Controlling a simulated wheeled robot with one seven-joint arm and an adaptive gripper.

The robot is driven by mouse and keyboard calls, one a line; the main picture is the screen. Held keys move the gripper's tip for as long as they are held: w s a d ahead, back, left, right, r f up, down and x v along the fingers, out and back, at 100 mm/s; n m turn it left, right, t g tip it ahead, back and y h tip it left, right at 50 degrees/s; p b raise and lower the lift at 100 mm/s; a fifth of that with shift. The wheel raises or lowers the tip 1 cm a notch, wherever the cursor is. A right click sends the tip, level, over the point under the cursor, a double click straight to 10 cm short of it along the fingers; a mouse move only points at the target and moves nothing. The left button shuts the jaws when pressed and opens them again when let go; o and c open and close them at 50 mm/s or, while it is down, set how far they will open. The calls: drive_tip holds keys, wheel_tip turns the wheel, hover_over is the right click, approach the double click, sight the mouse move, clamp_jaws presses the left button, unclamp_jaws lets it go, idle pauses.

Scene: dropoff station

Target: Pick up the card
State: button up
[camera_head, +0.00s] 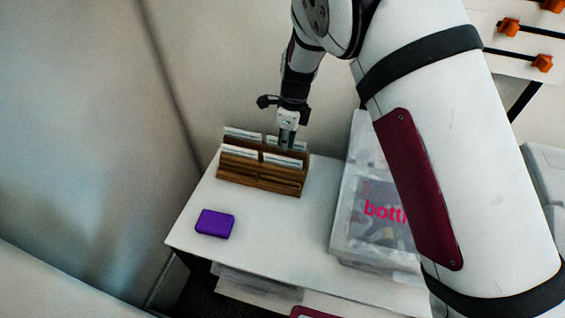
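A wooden card holder (258,180) with tiered slots stands on the white table. Several white cards stand in it, among them a front right card (282,160), a front left card (239,153) and a back left card (243,134). My gripper (286,146) points down over the right side of the holder, close to the cards there. It partly covers the back right card (300,143). The fingertips are small and dark, so I cannot tell whether they are open or shut, or whether they touch a card.
A purple box (215,223) lies on the white table (275,240) near its left edge. A clear bin (352,240) with pink lettering stands at the right. My arm crosses the right side of the view. Bare table lies in front of the holder.

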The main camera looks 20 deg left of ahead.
drive_tip(key=shift+s+a+f+p, duration=0.1)
drive_tip(key=shift+f+p, duration=0.05)
drive_tip(key=shift+f, duration=0.9)
drive_tip(key=shift+w+a+f+p, duration=0.1)
drive_tip(key=shift+a+f+p, duration=0.1)
drive_tip(key=shift+f, duration=0.9)
drive_tip(key=shift+s+a+f+p, duration=0.1)
drive_tip(key=shift+f+p, duration=0.05)
drive_tip(key=shift+f, duration=0.9)
clamp_jaws()
drive_tip(key=shift+r, duration=0.5)
drive_tip(key=r, duration=0.2)
drive_tip(key=shift+s+d+r+b, duration=0.3)
drive_tip(key=shift+s+r+b, duration=0.05)
drive_tip(key=shift+s, duration=0.05)
drive_tip(key=s+d, duration=0.3)
drive_tip(key=s, duration=0.3)
drive_tip(key=s+d+r, duration=0.1)
drive_tip(key=s+d, duration=0.2)
drive_tip(key=s, duration=0.4)
drive_tip(key=shift+s+d+r, duration=0.2)
drive_tip(key=shift+s+d, duration=0.1)
